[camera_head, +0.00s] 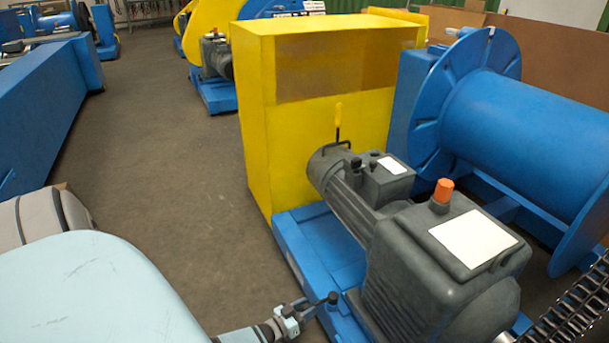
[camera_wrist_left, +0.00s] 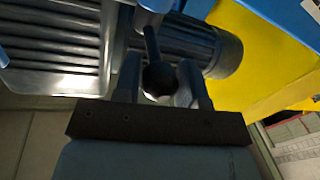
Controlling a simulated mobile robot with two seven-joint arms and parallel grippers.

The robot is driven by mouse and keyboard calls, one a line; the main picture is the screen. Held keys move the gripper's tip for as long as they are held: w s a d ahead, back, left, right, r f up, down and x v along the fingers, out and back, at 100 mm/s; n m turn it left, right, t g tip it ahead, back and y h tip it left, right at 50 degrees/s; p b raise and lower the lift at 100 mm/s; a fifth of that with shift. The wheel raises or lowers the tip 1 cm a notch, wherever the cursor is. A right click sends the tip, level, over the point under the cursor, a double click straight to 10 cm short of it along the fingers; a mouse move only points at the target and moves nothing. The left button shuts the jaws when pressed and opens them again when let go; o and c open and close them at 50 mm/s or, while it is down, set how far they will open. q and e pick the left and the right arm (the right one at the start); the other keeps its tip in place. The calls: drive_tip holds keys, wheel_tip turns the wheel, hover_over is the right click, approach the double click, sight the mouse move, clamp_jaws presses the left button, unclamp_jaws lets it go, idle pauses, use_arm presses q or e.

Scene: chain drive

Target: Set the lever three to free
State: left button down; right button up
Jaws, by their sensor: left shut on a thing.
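A lever with a black ball knob (camera_head: 332,298) stands low beside the grey motor and gear housing (camera_head: 440,265) at the bottom of the head view. My left gripper (camera_head: 318,304) reaches it from the lower left. In the left wrist view the ball knob (camera_wrist_left: 159,78) sits between the two fingers, which are shut on it, and its rod (camera_wrist_left: 151,42) runs up toward the machine. The lever's base and any position marks are not clear. No number shows on the lever. My right gripper is not in view.
A yellow-handled lever (camera_head: 338,117) stands before the yellow cabinet (camera_head: 310,110). An orange knob (camera_head: 443,190) tops the grey housing. A blue drum (camera_head: 535,130) and a chain (camera_head: 575,315) are at the right. The floor (camera_head: 160,150) left of the machine is clear.

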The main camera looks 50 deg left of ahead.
use_arm(q)
drive_tip(key=shift+d, duration=0.1)
idle(0.6)
drive_tip(key=c, duration=0.8)
unclamp_jaws()
drive_tip(key=shift+o, duration=0.4)
drive_tip(key=shift+s, duration=0.1)
